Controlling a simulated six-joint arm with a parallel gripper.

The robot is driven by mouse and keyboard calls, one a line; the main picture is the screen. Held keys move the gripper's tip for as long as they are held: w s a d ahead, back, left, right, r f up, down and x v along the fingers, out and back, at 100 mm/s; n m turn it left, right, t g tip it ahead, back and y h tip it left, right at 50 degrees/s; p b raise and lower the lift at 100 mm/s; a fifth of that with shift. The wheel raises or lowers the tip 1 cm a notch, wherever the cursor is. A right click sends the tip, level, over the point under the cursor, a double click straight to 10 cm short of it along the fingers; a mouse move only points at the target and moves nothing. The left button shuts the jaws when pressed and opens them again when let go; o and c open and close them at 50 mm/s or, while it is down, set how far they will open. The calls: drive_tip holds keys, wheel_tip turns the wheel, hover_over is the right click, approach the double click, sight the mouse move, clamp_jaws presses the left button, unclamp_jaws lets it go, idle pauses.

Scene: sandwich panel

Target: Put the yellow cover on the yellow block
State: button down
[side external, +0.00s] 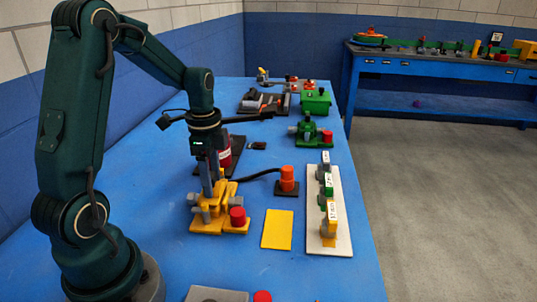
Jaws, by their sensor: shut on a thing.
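The yellow block (235,228) sits on the blue table right of my arm's base, with yellow upright parts, grey cylinders and a red knob on it. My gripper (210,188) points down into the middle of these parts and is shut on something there. The held thing is mostly hidden by the fingers, and I cannot tell whether it is the cover or another part. A flat yellow plate (278,229) lies on the table to the right of the block, apart from it. I cannot tell whether this plate is the cover.
A white panel (315,240) with several labelled parts stands right of the plate. An orange button (287,179) with a black cable is behind the plate. A green assembly (310,132) and a green box (313,103) stand farther back. A grey item (215,295) lies at the front edge.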

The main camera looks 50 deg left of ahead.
drive_tip(key=shift+f, duration=0.3)
idle(0.5)
unclamp_jaws()
drive_tip(key=shift+r, duration=4.25)
